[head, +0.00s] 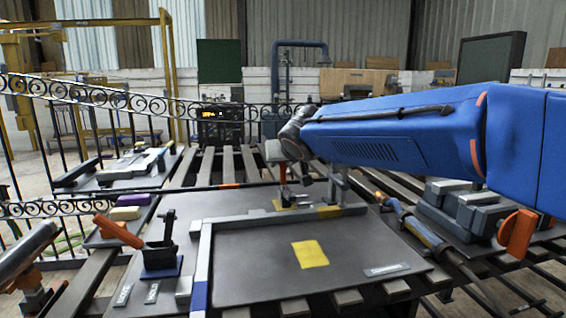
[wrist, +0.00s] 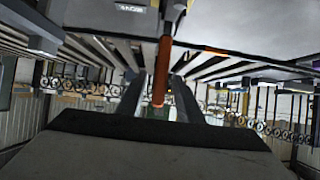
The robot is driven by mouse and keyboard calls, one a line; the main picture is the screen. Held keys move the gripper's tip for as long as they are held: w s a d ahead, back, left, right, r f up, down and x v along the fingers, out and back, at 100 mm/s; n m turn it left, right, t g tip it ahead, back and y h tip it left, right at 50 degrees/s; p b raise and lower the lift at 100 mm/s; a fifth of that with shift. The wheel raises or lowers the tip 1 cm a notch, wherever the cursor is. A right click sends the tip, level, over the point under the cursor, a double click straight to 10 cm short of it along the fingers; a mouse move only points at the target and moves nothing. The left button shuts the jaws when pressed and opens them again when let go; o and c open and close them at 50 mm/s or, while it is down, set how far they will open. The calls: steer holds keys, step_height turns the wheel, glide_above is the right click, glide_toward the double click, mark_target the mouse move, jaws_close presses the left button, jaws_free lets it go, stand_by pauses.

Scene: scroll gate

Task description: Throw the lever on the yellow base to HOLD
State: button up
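The lever (head: 283,174) is a slim red-orange rod standing at the far part of the dark plate, above a yellow base (head: 290,203) partly hidden by the frame in front. My gripper (head: 294,178) points down at the lever from above. In the wrist view, the lever (wrist: 163,72) runs between the two dark fingers of my gripper (wrist: 160,88), its free end near the palm. Gaps show between the rod and the fingers, so the gripper looks open around it.
A grey frame (head: 270,219) stands in front of the lever. A yellow patch (head: 310,253) lies on the plate. Grey blocks (head: 470,207) and a blue-and-orange tool (head: 425,236) lie right.

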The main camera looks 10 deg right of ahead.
steer(key=v, duration=1.7)
steer(key=shift+s, duration=0.15)
steer(key=shift+r, duration=0.15)
step_height(320, 180, up, 4)
steer(key=g, duration=0.8)
glide_above(282, 170)
steer(key=s, duration=0.4)
steer(key=x, duration=1.7)
steer(key=shift+w+d, duration=0.25)
steer(key=shift+w, duration=0.05)
jaws_close()
